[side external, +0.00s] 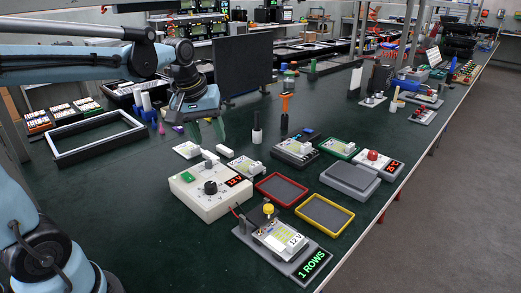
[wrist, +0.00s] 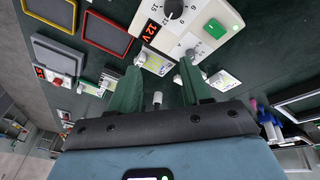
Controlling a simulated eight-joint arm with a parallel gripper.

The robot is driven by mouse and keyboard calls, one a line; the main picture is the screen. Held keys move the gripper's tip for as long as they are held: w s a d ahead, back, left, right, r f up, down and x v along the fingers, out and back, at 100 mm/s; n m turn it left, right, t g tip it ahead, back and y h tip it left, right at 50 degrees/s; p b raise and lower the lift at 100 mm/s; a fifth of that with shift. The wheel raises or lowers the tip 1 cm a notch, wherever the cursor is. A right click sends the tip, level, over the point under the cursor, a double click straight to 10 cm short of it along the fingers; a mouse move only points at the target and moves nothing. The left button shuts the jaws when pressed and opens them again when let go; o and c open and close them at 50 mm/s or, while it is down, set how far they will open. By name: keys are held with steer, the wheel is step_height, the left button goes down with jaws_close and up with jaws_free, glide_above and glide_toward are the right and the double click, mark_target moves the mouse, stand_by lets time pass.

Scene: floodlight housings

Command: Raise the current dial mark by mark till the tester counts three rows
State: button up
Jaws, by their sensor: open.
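The white supply box (side external: 212,203) stands on the green bench. It has a black dial (side external: 210,187), a green button (side external: 188,177) and a red display (side external: 233,181) reading 12 V. In the wrist view the dial (wrist: 174,8) is at the top edge, beyond my fingers; its exact mark is too small to tell. The tester (side external: 268,250) is nearer the camera, with a yellow knob, a 12 V panel and a green display (side external: 313,263) reading 1 ROWS. My gripper (side external: 208,130) is open and empty, behind and above the box; its green fingers (wrist: 160,80) touch nothing I can see.
A red-rimmed tray (side external: 281,189) and a yellow-rimmed tray (side external: 325,214) lie right of the box. Small white modules (side external: 187,150) lie behind it. A black-handled tool (side external: 257,135) and an orange-topped tool (side external: 285,115) stand upright further back.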

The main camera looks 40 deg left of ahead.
mark_target(208, 161)
steer(key=w+a+f+n+g, duration=0.1)
steer(key=w+a+n+g, duration=0.1)
steer(key=a+n, duration=0.25)
steer(key=w+a+n+g, duration=0.1)
steer(key=w+a+n, duration=0.2)
steer(key=a, duration=0.2)
steer(key=shift+h, duration=0.3)
step_height(208, 161, down, 12)
steer(key=shift+f, duration=0.2)
jaws_close()
